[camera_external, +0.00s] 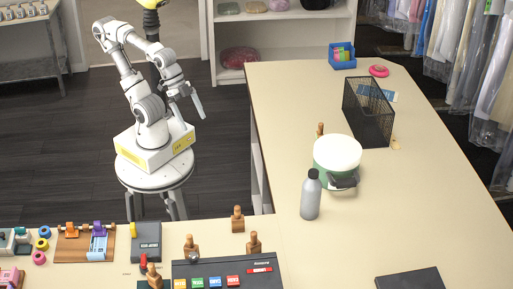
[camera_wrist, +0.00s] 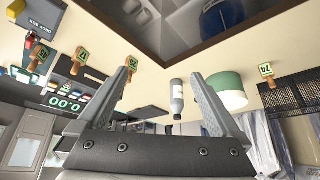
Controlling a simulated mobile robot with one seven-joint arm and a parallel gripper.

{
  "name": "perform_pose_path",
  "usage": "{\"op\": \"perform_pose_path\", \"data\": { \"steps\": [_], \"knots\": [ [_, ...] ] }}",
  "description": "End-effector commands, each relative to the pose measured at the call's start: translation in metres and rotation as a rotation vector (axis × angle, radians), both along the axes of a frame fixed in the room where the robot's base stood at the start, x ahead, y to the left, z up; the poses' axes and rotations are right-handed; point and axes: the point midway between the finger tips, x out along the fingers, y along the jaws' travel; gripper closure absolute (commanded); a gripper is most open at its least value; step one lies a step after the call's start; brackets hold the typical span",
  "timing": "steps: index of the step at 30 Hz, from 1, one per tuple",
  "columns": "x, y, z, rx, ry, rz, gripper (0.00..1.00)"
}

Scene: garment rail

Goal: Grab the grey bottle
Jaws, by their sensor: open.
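The grey bottle (camera_external: 310,196) with a black cap stands upright on the long counter (camera_external: 278,95), just left of and in front of a green and white round container (camera_external: 337,160). In the wrist view the bottle (camera_wrist: 177,100) appears upside down between my two fingers, some way off and not touched. My gripper (camera_external: 199,103) is to the left of the counter, well away from the bottle. In the wrist view my gripper (camera_wrist: 165,95) is open, with nothing between its fingers.
A black mesh basket (camera_external: 368,112) and a blue box (camera_external: 342,56) stand farther back. Wooden numbered tags (camera_external: 238,219) stand near a black cash tray (camera_external: 225,268). A black flat item (camera_external: 410,279) lies at the front right.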

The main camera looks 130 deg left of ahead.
Motion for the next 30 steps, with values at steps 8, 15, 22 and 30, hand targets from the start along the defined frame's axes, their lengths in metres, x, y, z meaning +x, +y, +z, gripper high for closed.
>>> {"op": "perform_pose_path", "data": {
  "steps": [8,15,22,30],
  "knots": [
    [0.082,0.047,-0.004,0.153,-0.092,-0.144,0.0],
    [0.153,0.108,-0.019,0.39,-0.162,-0.293,0.0],
    [0.197,0.132,-0.051,0.686,-0.169,-0.601,0.0],
    [0.235,0.133,-0.091,1.169,-0.116,-1.124,0.0]
  ]
}}
